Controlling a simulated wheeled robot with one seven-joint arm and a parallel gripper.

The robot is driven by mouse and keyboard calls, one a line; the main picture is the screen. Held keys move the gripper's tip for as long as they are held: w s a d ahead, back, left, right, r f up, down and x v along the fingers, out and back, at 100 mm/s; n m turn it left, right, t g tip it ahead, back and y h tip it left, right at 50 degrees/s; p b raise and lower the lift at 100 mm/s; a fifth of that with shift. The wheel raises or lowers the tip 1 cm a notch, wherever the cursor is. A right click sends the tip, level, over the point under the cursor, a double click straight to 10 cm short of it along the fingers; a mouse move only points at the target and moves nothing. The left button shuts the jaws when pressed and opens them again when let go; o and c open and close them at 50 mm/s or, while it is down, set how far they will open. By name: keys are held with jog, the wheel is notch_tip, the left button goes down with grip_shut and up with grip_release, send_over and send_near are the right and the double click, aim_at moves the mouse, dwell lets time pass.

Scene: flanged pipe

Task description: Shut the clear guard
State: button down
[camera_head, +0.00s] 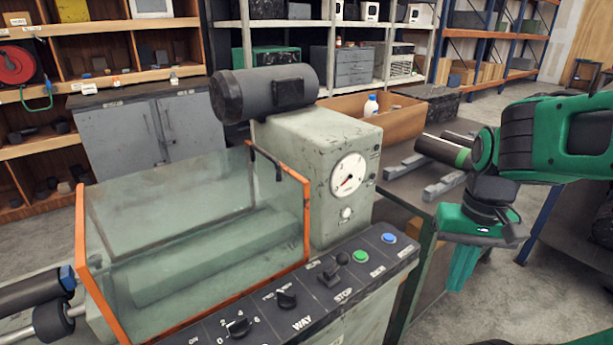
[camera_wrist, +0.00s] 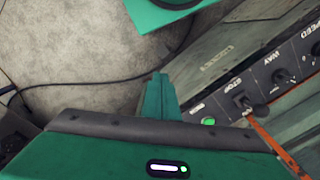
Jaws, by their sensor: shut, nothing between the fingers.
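The clear guard (camera_head: 180,225) is a see-through panel hood with orange edging, on the left part of the machine in the head view. A pale green block shows through it. I cannot tell for sure how far it is swung. An orange edge (camera_wrist: 272,148) shows in the wrist view at lower right. My gripper (camera_head: 462,280) is shut and empty, pointing down to the right of the machine, well apart from the guard. Its green fingers also show in the wrist view (camera_wrist: 160,85).
The control panel (camera_head: 290,300) with knobs and green and blue buttons lies along the machine's front. A grey-green gauge housing (camera_head: 320,165) carrying a dark motor (camera_head: 262,93) stands right of the guard. A workbench (camera_head: 420,180) is behind. Open floor lies to the right.

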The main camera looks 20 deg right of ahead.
jog(key=shift+d, duration=0.15)
jog(key=n+t+y, duration=0.3)
jog(key=n+y, duration=0.4)
jog(key=n, duration=0.4)
send_near(320, 176)
jog(key=s+a+r, duration=0.2)
jog(key=s, duration=0.1)
jog(key=x, duration=0.9)
jog(key=shift+s+a+f, duration=0.1)
jog(key=shift+f, duration=0.3)
jog(key=shift+s, duration=0.1)
